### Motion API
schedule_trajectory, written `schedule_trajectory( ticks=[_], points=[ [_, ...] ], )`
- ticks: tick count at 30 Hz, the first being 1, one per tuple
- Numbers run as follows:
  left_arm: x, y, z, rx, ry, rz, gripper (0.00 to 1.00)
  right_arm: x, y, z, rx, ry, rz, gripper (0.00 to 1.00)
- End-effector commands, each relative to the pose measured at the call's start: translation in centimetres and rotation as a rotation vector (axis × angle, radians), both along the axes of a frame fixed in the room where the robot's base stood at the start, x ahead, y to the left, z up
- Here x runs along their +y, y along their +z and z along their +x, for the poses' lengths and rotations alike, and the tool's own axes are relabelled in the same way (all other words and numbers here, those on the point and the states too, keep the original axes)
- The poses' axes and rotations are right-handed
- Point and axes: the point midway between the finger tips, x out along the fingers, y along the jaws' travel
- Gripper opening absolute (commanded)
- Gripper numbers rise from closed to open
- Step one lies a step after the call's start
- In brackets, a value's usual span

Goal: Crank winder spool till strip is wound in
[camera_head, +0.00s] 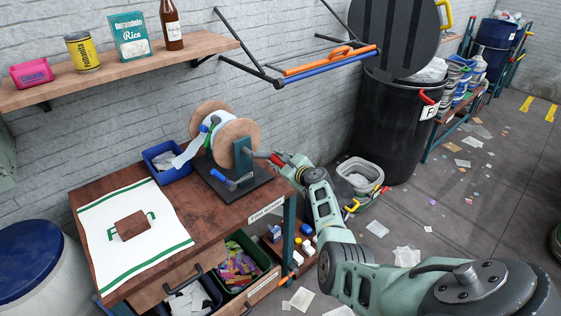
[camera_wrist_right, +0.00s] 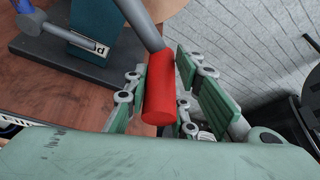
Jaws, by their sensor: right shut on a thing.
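The winder spool (camera_head: 236,133) has two wooden discs and stands on a dark base plate (camera_head: 262,176) on the brown table. A pale strip (camera_head: 187,153) runs from the spool down toward a blue tray (camera_head: 165,177), with a green part near the spool. A grey crank arm ends in a red handle (camera_wrist_right: 161,92) on the spool's right side. My right gripper (camera_head: 281,160) is shut on this red handle, which sits between the green-padded fingers in the right wrist view. My left gripper is not in view.
A white cloth (camera_head: 160,243) with green stripes lies at the table's front left. A shelf (camera_head: 150,72) with a pink box, can, carton and bottle hangs above. A black bin (camera_head: 390,130) stands right of the table. An open drawer holds colourful pieces (camera_head: 238,268).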

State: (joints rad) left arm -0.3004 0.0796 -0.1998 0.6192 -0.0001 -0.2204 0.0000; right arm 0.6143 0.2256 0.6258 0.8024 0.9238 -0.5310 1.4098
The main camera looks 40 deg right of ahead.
Motion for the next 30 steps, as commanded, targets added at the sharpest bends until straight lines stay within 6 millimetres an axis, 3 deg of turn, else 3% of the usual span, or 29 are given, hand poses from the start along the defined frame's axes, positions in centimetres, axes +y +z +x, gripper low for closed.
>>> schedule_trajectory(
  ticks=[10, 11, 16, 30],
  points=[
    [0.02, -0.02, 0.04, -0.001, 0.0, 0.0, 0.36, 0.08, -0.63, -0.25, 0.011, 0.003, 0.0, 0.0],
    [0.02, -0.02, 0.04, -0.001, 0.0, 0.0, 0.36, 0.09, -0.63, -0.25, 0.011, 0.003, -0.001, 0.25],
    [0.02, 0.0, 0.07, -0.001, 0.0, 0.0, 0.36, 0.06, -0.43, -0.16, 0.008, 0.002, -0.001, 0.4],
    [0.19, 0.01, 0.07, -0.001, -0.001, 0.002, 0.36, 0.07, 0.05, -0.66, 0.002, 0.001, -0.003, 0.4]
  ],
)
